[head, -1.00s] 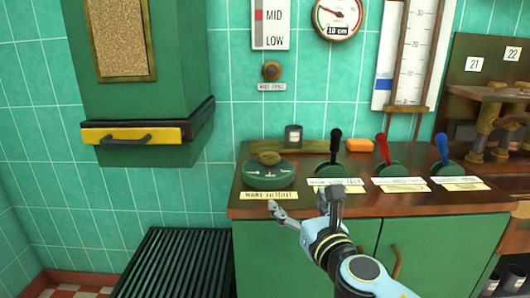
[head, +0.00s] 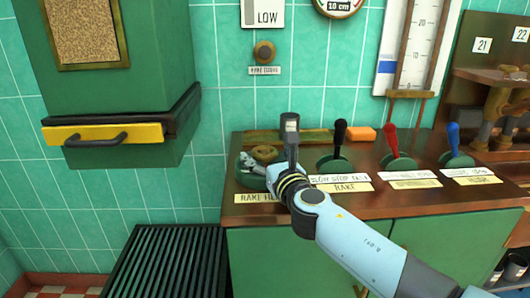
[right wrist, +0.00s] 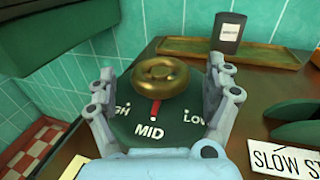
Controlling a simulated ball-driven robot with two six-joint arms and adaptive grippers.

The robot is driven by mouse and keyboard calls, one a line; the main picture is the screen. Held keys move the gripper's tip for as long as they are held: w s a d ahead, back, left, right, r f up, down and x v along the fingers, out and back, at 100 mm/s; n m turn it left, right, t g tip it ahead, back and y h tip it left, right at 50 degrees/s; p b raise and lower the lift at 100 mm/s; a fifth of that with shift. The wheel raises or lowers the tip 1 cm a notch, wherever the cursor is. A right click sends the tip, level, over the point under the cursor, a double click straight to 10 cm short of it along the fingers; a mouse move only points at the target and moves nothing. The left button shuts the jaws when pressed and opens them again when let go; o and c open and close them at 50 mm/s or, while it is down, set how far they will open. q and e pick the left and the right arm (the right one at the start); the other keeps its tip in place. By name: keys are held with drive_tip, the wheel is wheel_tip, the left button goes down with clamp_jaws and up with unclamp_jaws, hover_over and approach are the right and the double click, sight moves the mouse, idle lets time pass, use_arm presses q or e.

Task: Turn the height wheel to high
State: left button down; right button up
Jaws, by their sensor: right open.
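The height wheel is a brass knob (right wrist: 168,74) on a dark green round dial (right wrist: 150,128). In the right wrist view its red pointer is at MID, with HIGH partly hidden on the left and LOW on the right. In the head view the brass knob (head: 265,153) shows just beyond my right gripper (head: 258,168). My right gripper is open, its fingers (right wrist: 164,80) on either side of the dial with the knob between them. I cannot tell whether they touch it. My left gripper is not in view.
Black (head: 340,133), red (head: 390,140) and blue (head: 453,139) levers stand to the right on the wooden counter (head: 300,208). A dark canister (head: 289,124) stands behind the wheel, an orange block (head: 361,134) farther right. A green hood with a yellow drawer front (head: 70,134) hangs at the left.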

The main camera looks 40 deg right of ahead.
drive_tip(key=shift+x, duration=0.8)
drive_tip(key=shift+c, duration=0.6)
drive_tip(key=c, duration=1)
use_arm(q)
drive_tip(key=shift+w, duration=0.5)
use_arm(e)
drive_tip(key=shift+c, duration=0.2)
